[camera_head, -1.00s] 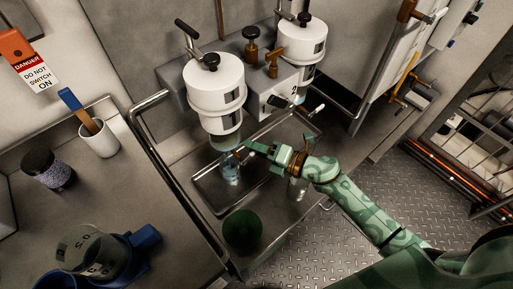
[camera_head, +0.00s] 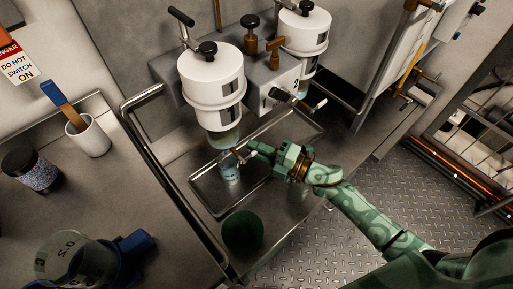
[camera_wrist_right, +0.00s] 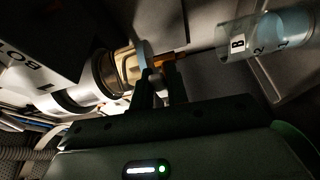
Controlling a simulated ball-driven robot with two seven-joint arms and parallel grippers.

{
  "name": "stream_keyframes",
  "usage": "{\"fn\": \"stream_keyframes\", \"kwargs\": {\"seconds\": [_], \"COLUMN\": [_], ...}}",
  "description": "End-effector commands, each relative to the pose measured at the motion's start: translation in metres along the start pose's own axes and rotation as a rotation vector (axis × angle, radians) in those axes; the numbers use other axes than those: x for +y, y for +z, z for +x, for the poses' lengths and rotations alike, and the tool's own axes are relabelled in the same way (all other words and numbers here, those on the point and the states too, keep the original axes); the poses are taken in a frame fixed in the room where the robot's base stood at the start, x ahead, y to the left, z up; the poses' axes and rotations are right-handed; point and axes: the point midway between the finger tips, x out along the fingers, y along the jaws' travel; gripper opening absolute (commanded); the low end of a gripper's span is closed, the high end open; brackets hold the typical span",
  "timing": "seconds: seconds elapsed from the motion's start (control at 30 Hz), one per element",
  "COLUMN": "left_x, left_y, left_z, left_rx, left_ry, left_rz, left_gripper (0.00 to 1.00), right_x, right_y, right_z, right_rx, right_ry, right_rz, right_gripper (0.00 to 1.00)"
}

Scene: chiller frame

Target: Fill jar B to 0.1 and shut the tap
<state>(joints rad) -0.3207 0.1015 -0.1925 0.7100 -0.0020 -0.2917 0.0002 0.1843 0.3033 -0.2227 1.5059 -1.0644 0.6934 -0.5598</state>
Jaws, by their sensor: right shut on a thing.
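A clear jar (camera_head: 230,170) with bluish liquid stands in the shallow metal tray under the left white filter housing (camera_head: 212,85). The right wrist view shows its B label, so it is jar B (camera_wrist_right: 238,44), with marks 2 and 1 and pale blue liquid at its lower end. I cannot read the exact level. My right gripper (camera_head: 254,149) is beside the tap (camera_head: 241,156) below that housing. In the wrist view its fingers (camera_wrist_right: 161,84) are shut on the orange tap handle (camera_wrist_right: 172,60). I cannot tell whether liquid is running. My left gripper is not in view.
A second white housing (camera_head: 302,40) hangs to the right. A dark green round object (camera_head: 242,231) is in front of the tray (camera_head: 201,199). A metal rail (camera_head: 165,165) runs left of the tray. A white cup (camera_head: 88,138), a dark jar (camera_head: 32,170) and a blue-handled jug (camera_head: 75,262) stand on the left bench.

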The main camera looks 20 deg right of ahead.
Motion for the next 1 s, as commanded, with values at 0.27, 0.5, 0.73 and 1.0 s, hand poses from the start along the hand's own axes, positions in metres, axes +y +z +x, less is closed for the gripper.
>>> {"fn": "stream_keyframes", "kwargs": {"seconds": [0.27,0.5,0.73,1.0], "left_x": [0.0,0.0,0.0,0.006], "left_y": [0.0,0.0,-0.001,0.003], "left_z": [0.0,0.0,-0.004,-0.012], "left_rx": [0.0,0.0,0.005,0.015], "left_ry": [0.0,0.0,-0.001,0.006], "left_rz": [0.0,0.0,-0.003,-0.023], "left_gripper": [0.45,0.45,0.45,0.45], "right_x": [-0.006,-0.004,-0.003,-0.001], "right_y": [-0.001,-0.001,-0.001,-0.001], "right_z": [-0.003,-0.002,-0.016,-0.086], "right_rx": [-0.003,-0.002,-0.002,-0.002], "right_ry": [-0.015,-0.011,-0.011,-0.013], "right_rz": [0.004,0.002,0.001,0.0], "right_gripper": [0.3,0.36,0.36,0.36]}}
